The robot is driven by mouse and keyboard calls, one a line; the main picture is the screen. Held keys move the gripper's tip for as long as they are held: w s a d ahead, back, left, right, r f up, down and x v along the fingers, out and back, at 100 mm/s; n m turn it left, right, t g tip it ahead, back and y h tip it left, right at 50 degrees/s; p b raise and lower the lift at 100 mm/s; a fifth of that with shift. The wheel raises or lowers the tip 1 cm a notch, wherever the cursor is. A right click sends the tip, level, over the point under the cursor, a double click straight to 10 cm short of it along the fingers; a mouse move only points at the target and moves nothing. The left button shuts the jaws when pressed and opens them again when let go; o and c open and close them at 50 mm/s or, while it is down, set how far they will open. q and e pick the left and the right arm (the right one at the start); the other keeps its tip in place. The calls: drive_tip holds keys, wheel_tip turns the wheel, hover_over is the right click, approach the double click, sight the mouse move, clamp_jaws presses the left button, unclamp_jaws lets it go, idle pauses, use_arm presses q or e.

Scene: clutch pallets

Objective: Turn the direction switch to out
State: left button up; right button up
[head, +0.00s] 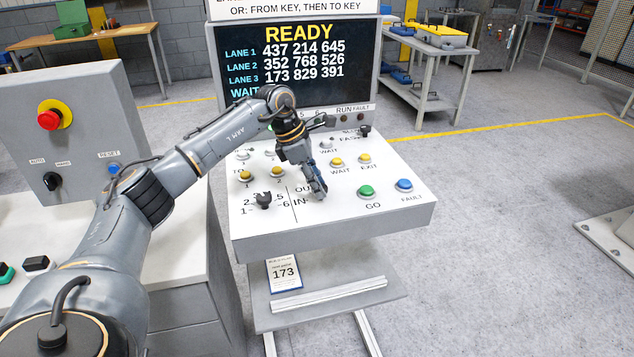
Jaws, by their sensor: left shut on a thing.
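The sloped control panel (405,214) stands in front of me in the head view. My left gripper (317,190) reaches down onto it from the left, its fingers shut at the spot beside the labels OUT and IN. The direction switch is there, gripped between the fingers and mostly hidden by them, so I cannot tell which way it points. OUT is printed above IN, both just left of the fingers, and partly covered. My right gripper is not in view.
A black rotary knob (264,199) with numbers sits left of the gripper. Yellow WAIT (337,161) and EXIT buttons, a green GO button (366,191) and a blue FAULT button (404,185) lie to the right. The screen (300,65) behind reads READY.

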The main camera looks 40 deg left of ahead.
use_arm(q)
drive_tip(key=shift+m, duration=0.3)
idle(0.4)
drive_tip(key=o, duration=1.1)
drive_tip(key=v, duration=1.2)
drive_tip(key=shift+w+a, duration=0.1)
